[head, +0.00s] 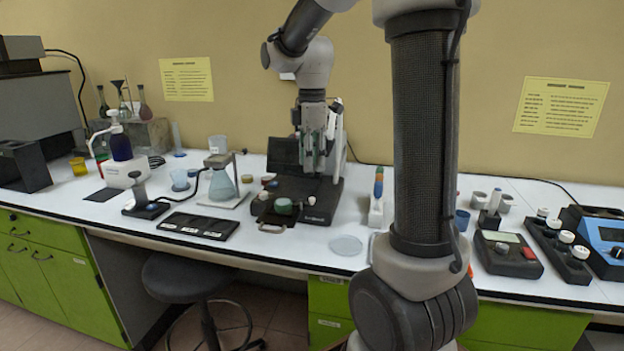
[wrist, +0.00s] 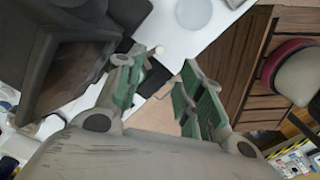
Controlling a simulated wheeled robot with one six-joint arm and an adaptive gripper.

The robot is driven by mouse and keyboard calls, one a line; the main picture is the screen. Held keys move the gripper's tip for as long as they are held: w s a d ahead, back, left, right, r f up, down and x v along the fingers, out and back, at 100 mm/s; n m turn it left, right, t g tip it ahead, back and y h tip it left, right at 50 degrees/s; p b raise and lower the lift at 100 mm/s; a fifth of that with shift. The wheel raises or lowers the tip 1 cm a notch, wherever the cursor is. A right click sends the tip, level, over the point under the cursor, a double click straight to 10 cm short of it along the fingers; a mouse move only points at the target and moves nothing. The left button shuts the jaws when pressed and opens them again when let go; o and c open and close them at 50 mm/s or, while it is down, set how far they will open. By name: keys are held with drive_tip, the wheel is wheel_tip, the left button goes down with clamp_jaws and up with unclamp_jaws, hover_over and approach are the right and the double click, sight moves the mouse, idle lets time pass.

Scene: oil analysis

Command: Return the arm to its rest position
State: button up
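My gripper (head: 318,160) points down in the head view, in front of the raised lid of a black bench instrument (head: 322,212). In the wrist view my gripper (wrist: 163,82) has its two green-padded fingers spread apart. I see nothing held between them. My arm is bent, rising on the right of the head view and reaching over and down to the instrument. In the wrist view the dark instrument (wrist: 75,60) lies to the left of the fingers. How far the fingertips are above the bench is hard to tell.
A clear round dish (head: 346,245) lies right of the instrument. A flask on a stand (head: 222,184), a black tray (head: 198,226) and a pump bottle (head: 120,145) stand left. A handheld meter (head: 508,254) is right. A stool (head: 185,275) is below the bench.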

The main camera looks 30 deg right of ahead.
wheel_tip(320, 180, up, 2)
drive_tip(key=shift+r, duration=0.25)
idle(0.4)
drive_tip(key=s+a+m+t, duration=0.1)
drive_tip(key=s+m+t, duration=0.1)
drive_tip(key=s+m, duration=0.5)
drive_tip(key=s+a+f+m+t, duration=0.1)
drive_tip(key=s+m, duration=0.6)
drive_tip(key=s, duration=0.7)
drive_tip(key=shift+a+t, duration=0.45)
drive_tip(key=shift+t, duration=0.25)
